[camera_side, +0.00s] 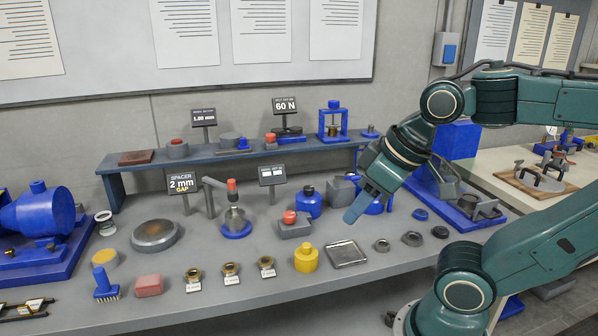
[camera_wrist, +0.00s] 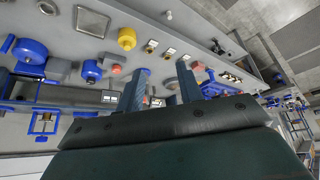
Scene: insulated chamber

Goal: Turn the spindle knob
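I cannot tell for certain which part is the spindle knob. A red-topped upright fixture with a silver body (camera_side: 235,219) stands on a round blue base at the bench's middle. A large blue machine with a round drum (camera_side: 42,212) and a small top knob (camera_side: 38,187) sits at the far left. My gripper (camera_side: 353,216) hangs above the bench, over the right of the middle, behind the metal tray. In the wrist view, the two fingers of my gripper (camera_wrist: 159,74) stand apart with nothing held between them. The fingers and palm hide part of the bench there.
A yellow bottle (camera_side: 306,258) and a metal tray (camera_side: 346,254) lie in front of my gripper. A blue bottle (camera_side: 309,202) and a red-topped grey block (camera_side: 291,224) stand left of it. A raised blue-grey shelf (camera_side: 240,156) runs behind. Several nuts lie at the right front.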

